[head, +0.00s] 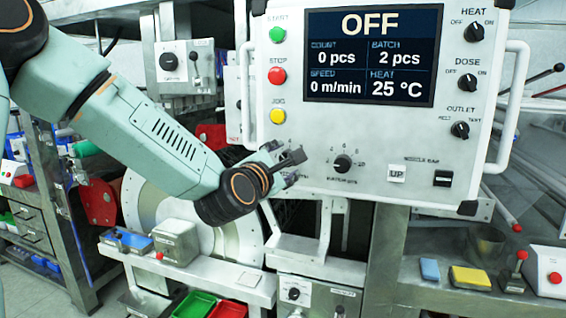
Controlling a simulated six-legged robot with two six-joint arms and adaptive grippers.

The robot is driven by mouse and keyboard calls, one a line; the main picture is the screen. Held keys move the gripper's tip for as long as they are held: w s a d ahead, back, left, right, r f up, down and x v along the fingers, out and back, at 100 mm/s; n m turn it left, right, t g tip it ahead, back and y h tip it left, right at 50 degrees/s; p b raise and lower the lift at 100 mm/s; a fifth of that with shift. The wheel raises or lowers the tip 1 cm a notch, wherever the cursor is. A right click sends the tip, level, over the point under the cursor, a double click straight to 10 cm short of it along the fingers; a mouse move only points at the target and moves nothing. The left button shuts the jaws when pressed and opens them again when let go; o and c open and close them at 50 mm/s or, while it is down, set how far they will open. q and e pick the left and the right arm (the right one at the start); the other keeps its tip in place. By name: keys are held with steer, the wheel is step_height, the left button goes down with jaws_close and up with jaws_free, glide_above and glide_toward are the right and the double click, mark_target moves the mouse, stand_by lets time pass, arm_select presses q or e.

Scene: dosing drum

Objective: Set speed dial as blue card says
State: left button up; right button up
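My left gripper (292,166) is at the lower left of the white control panel (400,130), its dark fingers against or just in front of the panel face. Part of a dial scale shows around the fingers; the knob there is hidden by the gripper. I cannot tell whether the fingers are closed on it. The panel screen (370,55) reads OFF, speed 0 m/min, batch 2 pcs, count 0 pcs, heat 25 °C. No blue card with readable text shows. My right gripper is out of view.
Right of the gripper sits the black batch dial (342,163). Heat (475,31), dose (466,83) and outlet (460,129) knobs line the right side. Start (277,35), stop (277,75) and jog (277,116) buttons are above the gripper.

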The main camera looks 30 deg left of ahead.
arm_select(q)
steer(key=shift+s+d+n+p, duration=0.7)
steer(key=shift+s+n+p, duration=0.25)
steer(key=shift+s+n, duration=3.1)
steer(key=s+d+f+m+g+h+b, duration=0.1)
steer(key=f+m+b, duration=0.4)
steer(key=f, duration=0.9)
steer(key=s+d+f+m+g+h+b, duration=0.1)
steer(key=f+m, duration=0.6)
steer(key=f, duration=0.8)
steer(key=d+g+h+b, duration=0.1)
steer(key=d+g+b, duration=0.1)
steer(key=d+b, duration=0.1)
steer(key=shift+s+f+m+g+b, duration=0.15)
steer(key=shift+m+g+b, duration=0.25)
steer(key=shift+b, duration=0.35)
